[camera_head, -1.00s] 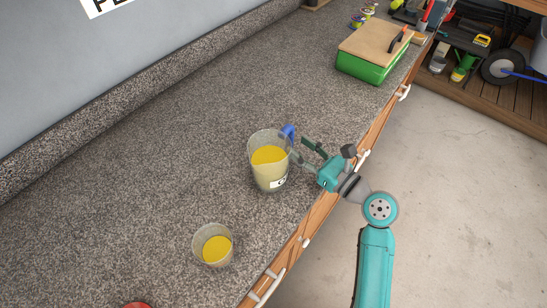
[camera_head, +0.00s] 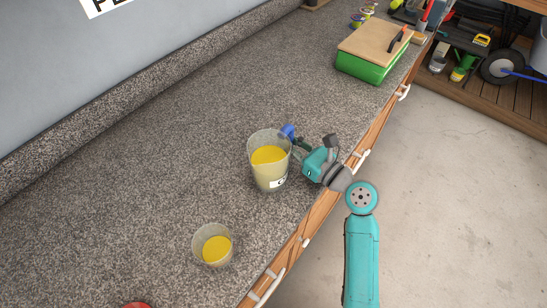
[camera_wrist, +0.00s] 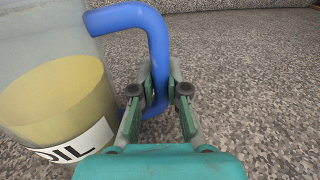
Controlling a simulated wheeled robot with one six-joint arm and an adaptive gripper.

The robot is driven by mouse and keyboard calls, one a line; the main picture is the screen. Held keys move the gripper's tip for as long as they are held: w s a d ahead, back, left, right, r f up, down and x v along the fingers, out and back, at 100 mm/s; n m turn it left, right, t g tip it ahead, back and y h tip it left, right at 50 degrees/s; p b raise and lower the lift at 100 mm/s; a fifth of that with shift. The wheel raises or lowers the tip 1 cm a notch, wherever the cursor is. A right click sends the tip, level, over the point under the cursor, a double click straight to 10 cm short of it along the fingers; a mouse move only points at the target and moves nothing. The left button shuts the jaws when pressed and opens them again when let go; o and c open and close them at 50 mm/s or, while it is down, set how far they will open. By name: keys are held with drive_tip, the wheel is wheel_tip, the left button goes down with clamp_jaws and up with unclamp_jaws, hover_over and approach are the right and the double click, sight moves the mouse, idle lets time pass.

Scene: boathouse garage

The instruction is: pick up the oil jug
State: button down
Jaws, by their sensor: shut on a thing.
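The oil jug (camera_head: 268,168) is a clear container with yellow liquid, a white label and a blue handle (camera_head: 288,132). It stands upright on the speckled counter in the head view. In the wrist view the jug (camera_wrist: 55,95) is at the left, with part of the word "OIL" on its label. My gripper (camera_wrist: 160,80) is shut on the lower part of the blue handle (camera_wrist: 158,50), one finger on each side. In the head view my gripper (camera_head: 298,148) is at the jug's right side, its fingertips partly hidden.
A smaller clear cup (camera_head: 212,246) with yellow liquid stands nearer on the counter (camera_head: 150,190). A green box (camera_head: 368,66) with a wooden lid is at the back right. A red object (camera_head: 137,304) shows at the bottom edge. The counter left of the jug is clear.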

drive_tip(key=shift+r, duration=0.15)
wheel_tip(320, 180, up, 10)
drive_tip(key=shift+f, duration=0.15)
drive_tip(key=shift+d, duration=0.1)
idle(0.3)
